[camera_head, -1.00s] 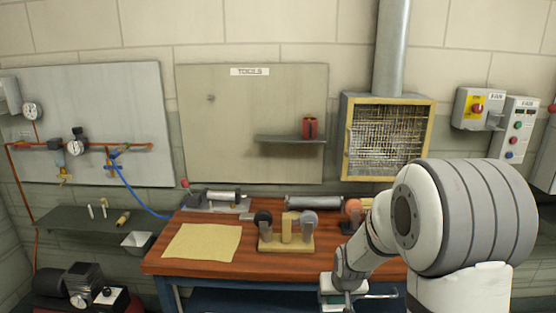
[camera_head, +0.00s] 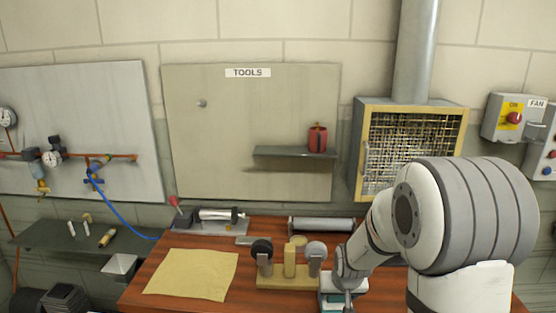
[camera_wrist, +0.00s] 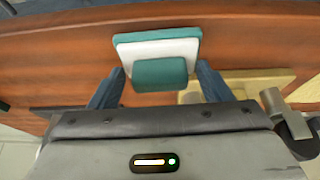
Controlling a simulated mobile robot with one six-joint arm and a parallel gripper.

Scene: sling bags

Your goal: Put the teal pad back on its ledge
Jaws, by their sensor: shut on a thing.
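The teal pad (camera_wrist: 160,75) has a teal block, a white layer and a teal edge. It sits between the two dark blue fingers of my gripper (camera_wrist: 160,68) in the wrist view, and the gripper is shut on it. In the head view my gripper (camera_head: 343,287) is low at the bench's front right, and a little teal (camera_head: 337,299) shows at its end. A dark ledge (camera_head: 285,152) juts from the board marked TOOLS. A red object (camera_head: 318,138) stands on the ledge's right end; its left part is bare.
The wooden bench (camera_head: 150,294) carries a yellow cloth (camera_head: 193,273), a wooden stand (camera_head: 288,282) with round-headed pieces, and a grey roller (camera_head: 321,224) behind. A framed mesh vent (camera_head: 411,148) is on the wall right of the board. Another dark shelf (camera_head: 60,234) is at left.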

